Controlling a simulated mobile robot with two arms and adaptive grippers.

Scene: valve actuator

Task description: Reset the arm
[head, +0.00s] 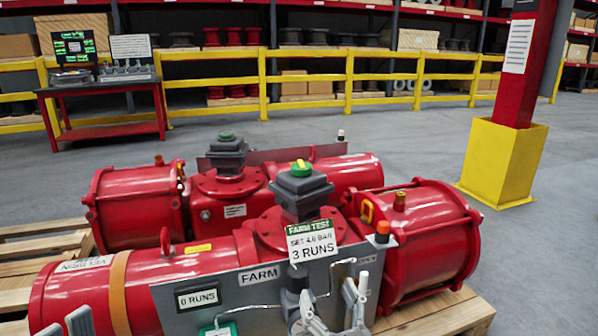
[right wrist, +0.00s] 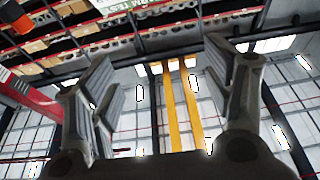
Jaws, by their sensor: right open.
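Two red valve actuators lie side by side on wooden pallets in the head view. The near actuator (head: 180,270) has a grey plate (head: 245,290) in front with "FARM" and "0 RUNS" labels and a "FARM TEST, SET 4.0 BAR, 3 RUNS" tag (head: 311,242). The far actuator (head: 135,207) is behind it. My right gripper (head: 332,303) is in front of the plate's right part, open and empty, its fingers pointing up. In the right wrist view its fingers (right wrist: 160,70) are wide apart. A grey tip at the bottom left, probably my left gripper (head: 78,321), is mostly cut off.
A red-and-yellow post (head: 503,160) stands at the right. A yellow railing (head: 310,75) runs across the back, before shelves. A red table (head: 100,88) with a screen is at the back left. The grey floor (head: 400,140) between is clear.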

